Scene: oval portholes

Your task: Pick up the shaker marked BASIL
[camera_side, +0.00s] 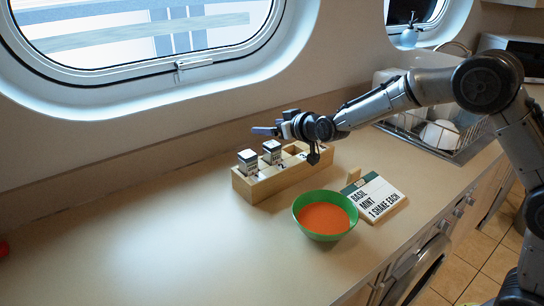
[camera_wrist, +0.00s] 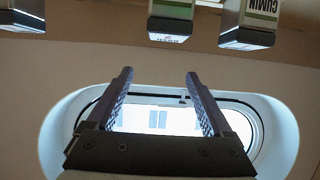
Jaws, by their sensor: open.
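Two small shakers, the left one (camera_side: 248,162) and the right one (camera_side: 271,152), stand upright in a wooden rack (camera_side: 262,189) on the counter. Their labels are too small to read in the side view. The wrist view shows three shakers along its top edge: one cut off at left (camera_wrist: 22,18), a green-labelled one (camera_wrist: 170,20) whose name I cannot read, and one marked CUMIN (camera_wrist: 250,25), lettered upside down. I cannot tell which is BASIL. My gripper (camera_side: 265,131) is open and empty above the rack; its fingers (camera_wrist: 157,75) frame only the window.
A green bowl (camera_side: 301,222) of orange soup stands in front of the rack. A sign (camera_side: 378,197) beside it reads BASIL, MINT, 1 SHAKE EACH. The wall with the oval window (camera_side: 150,90) rises behind. A dish rack (camera_side: 440,140) stands at right. The left counter is mostly clear.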

